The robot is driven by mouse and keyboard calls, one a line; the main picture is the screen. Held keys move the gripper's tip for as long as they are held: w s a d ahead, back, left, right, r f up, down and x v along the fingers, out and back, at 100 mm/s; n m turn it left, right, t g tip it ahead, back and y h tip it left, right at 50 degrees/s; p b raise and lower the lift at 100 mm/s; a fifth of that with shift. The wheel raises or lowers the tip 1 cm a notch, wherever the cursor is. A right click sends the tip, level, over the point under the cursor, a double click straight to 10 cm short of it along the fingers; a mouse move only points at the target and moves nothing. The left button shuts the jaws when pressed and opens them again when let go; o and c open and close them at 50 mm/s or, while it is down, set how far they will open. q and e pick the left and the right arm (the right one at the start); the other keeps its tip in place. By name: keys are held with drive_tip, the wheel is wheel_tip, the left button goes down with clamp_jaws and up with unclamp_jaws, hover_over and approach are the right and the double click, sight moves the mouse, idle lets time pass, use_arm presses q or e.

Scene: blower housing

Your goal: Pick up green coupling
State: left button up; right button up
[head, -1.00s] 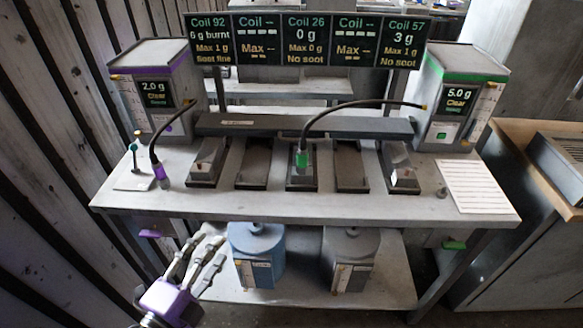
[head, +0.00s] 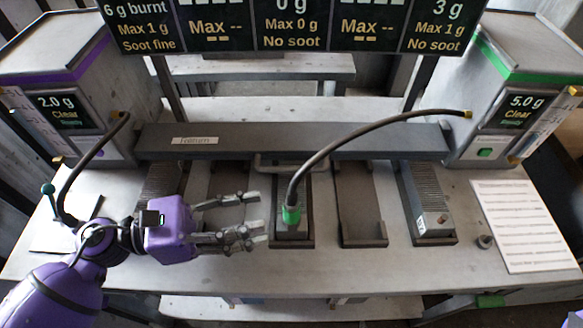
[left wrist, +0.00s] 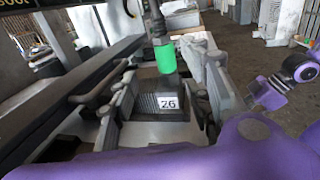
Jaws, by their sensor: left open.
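The green coupling (head: 291,214) is a short green sleeve on the end of a dark hose. In the head view it is at the middle bay, on or just over the coil block there. In the left wrist view the green coupling (left wrist: 165,58) hangs upright at the hose end, beyond and between my fingers, above a block labelled 26. My purple left gripper (head: 258,222) is open and empty, just left of the coupling, with its fingers pointing right toward it. I cannot tell whether any finger touches it. My right gripper does not show.
The hose (head: 370,128) arches to the right-hand machine (head: 500,105) with the green stripe. A dark long bar (head: 330,140) runs behind the bays. Coil blocks (head: 425,200) and empty bays (head: 360,205) lie to the sides. A paper sheet (head: 520,225) lies at right.

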sight(293, 212)
use_arm(q)
drive_tip(key=shift+w+d, duration=0.1)
drive_tip(key=shift+w, duration=0.05)
drive_tip(key=shift+d+r, duration=0.15)
drive_tip(key=shift+d, duration=0.15)
drive_tip(key=d, duration=0.1)
drive_tip(key=d+p, duration=0.1)
drive_tip(key=d, duration=0.1)
drive_tip(key=shift+r, duration=0.2)
drive_tip(key=p+x, duration=0.2)
drive_tip(key=x, duration=0.1)
drive_tip(key=shift+d+f, duration=0.1)
drive_tip(key=shift+d, duration=0.15)
drive_tip(key=shift+d+f, duration=0.1)
drive_tip(key=shift+d, duration=0.15)
drive_tip(key=shift+f, duration=0.15)
drive_tip(key=shift+c, duration=0.4)
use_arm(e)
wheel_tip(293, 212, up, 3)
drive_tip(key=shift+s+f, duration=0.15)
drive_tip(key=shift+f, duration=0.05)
use_arm(q)
clamp_jaws()
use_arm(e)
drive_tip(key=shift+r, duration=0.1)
